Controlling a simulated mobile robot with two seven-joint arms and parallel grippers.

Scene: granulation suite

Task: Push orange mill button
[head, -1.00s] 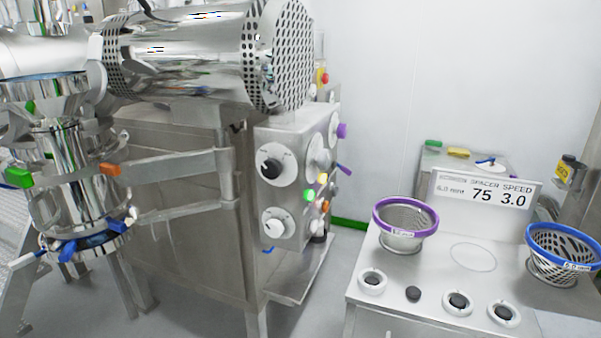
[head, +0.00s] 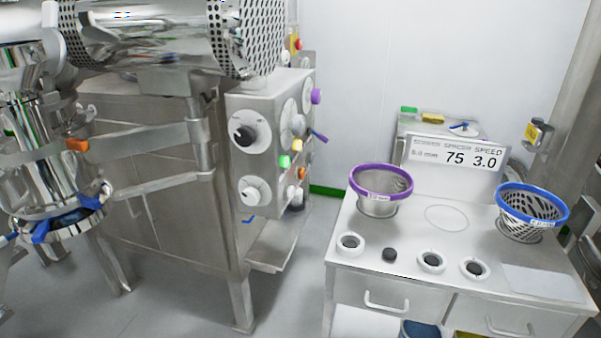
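A steel control box (head: 267,125) on the mill machine carries several buttons and knobs. A small orange button (head: 301,174) sits low on its right-hand face, seen at a steep angle. A green button (head: 285,161) and a yellow button (head: 297,146) are close to it, up and to the left. A purple knob (head: 316,96) is higher on the same face. A separate orange block-shaped handle (head: 77,145) is on the mill vessel at the left. Neither of my grippers shows in the head view.
A steel cabinet (head: 350,262) at right carries a purple-rimmed basket (head: 381,184), a blue-rimmed basket (head: 531,212), several dials and a sign (head: 455,155) reading 75 and 3.0. Bare floor (head: 290,290) lies between the machine and this cabinet.

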